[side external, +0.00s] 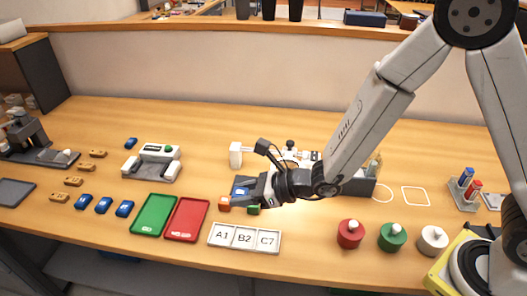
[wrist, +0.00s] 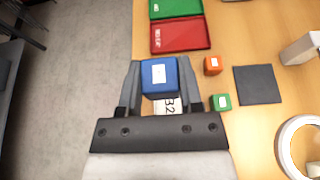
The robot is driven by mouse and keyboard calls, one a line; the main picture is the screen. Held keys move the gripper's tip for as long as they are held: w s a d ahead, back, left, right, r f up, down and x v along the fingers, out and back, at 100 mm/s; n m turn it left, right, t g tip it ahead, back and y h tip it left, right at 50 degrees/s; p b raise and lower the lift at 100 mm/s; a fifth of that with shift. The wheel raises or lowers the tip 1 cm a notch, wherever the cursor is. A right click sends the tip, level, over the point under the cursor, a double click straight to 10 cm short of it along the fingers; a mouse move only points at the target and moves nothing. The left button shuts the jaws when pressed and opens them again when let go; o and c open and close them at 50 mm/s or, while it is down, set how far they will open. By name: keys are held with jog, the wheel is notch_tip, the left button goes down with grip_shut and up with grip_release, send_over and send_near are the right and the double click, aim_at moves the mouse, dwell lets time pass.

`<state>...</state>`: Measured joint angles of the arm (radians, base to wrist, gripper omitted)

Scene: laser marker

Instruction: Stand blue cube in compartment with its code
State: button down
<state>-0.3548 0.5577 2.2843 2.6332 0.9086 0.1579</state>
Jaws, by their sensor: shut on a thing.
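The blue cube (wrist: 160,75) is between the two fingers of my gripper (wrist: 160,72) in the wrist view. Its white label faces the wrist camera, but the code is too small to read. In the side view it shows as a blue patch (side external: 241,186) beside my gripper (side external: 246,190), above the table. The white compartment tray (side external: 244,249) lies in front, marked A1, B2 and C7 from left to right. The B2 marking (wrist: 170,105) shows past the cube in the wrist view. The other compartments are hidden there by cube and gripper.
An orange cube (wrist: 212,64) and a green cube (wrist: 221,101) stand on the table close to my gripper, near a dark square pad (wrist: 257,84). A green tray (side external: 153,215) and a red tray (side external: 187,219) lie left of the compartments. Weighted knobs stand right.

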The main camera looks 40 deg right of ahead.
send_over(246, 239)
notch_tip(246, 239, down, 8)
jog(key=shift+w+r, duration=0.1)
jog(key=shift+r, duration=0.15)
jog(key=shift+f, duration=0.25)
jog(key=shift+f, duration=2.25)
jog(key=shift+f, duration=0.4)
dwell(0.9)
jog(key=shift+c, duration=0.9)
grip_release()
jog(key=shift+s+d+r, duration=0.1)
jog(key=shift+s+d, duration=0.05)
jog(key=shift+s, duration=0.05)
